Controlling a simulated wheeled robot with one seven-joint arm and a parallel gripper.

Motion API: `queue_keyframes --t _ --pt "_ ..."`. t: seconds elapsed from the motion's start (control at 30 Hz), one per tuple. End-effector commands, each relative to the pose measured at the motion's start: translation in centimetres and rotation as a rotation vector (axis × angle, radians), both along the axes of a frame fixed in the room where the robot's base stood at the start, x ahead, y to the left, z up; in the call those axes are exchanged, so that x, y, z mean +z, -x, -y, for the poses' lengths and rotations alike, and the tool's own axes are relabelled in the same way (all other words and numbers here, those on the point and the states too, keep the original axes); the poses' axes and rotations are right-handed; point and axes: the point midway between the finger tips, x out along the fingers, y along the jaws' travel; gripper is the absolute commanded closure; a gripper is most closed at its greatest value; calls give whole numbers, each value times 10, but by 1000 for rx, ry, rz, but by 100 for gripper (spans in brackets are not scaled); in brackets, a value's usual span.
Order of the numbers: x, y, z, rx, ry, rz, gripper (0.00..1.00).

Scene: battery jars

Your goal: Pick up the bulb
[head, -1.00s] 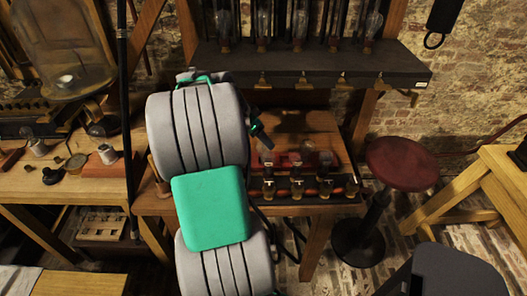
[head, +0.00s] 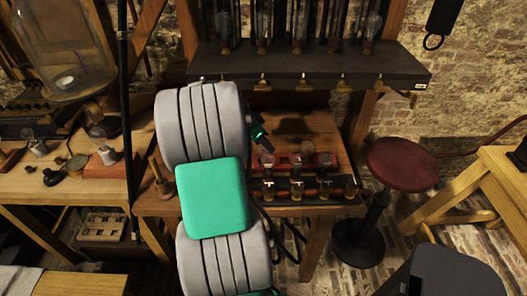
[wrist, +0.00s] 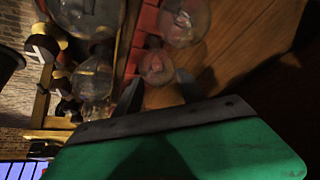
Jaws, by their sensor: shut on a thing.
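My gripper (wrist: 158,92) shows in the wrist view as a green body with two dark fingers, shut on a small clear glass bulb (wrist: 157,67) with a reddish tint that sits between the fingertips. In the head view my gripper (head: 263,143) is partly hidden by my grey and green arm and is just above the left end of the red rack (head: 286,173). Other clear bulbs stand around the held one, a large one (wrist: 186,20) above it and another (wrist: 94,82) to its left. The base of the held bulb is hidden.
The rack sits on a wooden bench (head: 329,126), with dark holders and brass fittings along its front. A dark shelf (head: 300,68) with more bulbs is above and behind. A red stool (head: 401,163) stands to the right. The bench behind the rack is clear.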

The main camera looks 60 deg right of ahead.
Motion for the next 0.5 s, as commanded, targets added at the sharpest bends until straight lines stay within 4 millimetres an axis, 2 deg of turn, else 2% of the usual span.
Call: queue_keyframes --t 0.03,0.33,0.5 --pt "0 0 0 0 0 0 76" --pt "0 0 0 0 0 0 100" --pt "0 0 0 0 0 0 100"
